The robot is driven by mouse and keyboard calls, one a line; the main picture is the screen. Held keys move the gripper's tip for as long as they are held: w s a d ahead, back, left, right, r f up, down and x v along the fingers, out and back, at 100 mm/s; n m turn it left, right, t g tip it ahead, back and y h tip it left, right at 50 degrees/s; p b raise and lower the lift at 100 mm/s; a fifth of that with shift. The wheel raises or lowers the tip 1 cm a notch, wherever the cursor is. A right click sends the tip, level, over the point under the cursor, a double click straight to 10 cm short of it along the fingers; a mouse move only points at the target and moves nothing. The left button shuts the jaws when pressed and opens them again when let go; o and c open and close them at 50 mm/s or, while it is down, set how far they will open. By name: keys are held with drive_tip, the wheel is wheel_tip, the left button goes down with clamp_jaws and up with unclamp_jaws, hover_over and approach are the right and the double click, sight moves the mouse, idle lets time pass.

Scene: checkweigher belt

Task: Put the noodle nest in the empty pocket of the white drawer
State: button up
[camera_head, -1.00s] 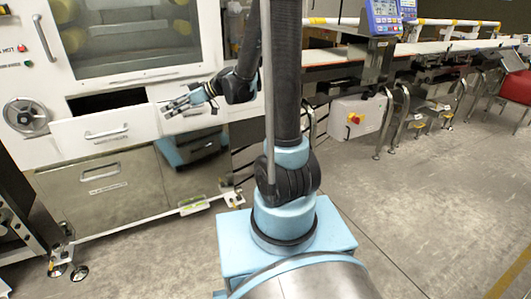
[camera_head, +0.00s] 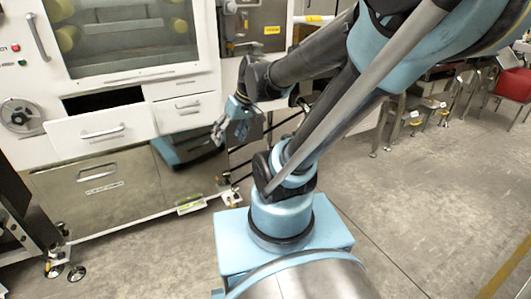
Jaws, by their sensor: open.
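The white drawer (camera_head: 100,132) is pulled out from the white machine at the left, below the glass window. Its inside shows only as a dark opening, so I cannot make out its pockets. I cannot make out a noodle nest in this view. My gripper (camera_head: 218,136) is open, to the right of the drawer and apart from it, beside the right end of the machine's front. No object shows between its fingers.
A second white drawer front (camera_head: 188,110) sits to the right of the first. A steel lower drawer (camera_head: 92,185) is below. A handwheel (camera_head: 22,116) is at the left. The concrete floor (camera_head: 420,215) at right is clear.

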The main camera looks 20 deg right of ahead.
drive_tip(key=s+d+f+m+h, duration=0.3)
drive_tip(key=s+d+m+h, duration=0.1)
drive_tip(key=s+d, duration=0.4)
drive_tip(key=d, duration=0.2)
drive_tip(key=shift+s+d+f+m, duration=0.15)
drive_tip(key=shift+d+f+m, duration=0.15)
drive_tip(key=shift+d, duration=0.1)
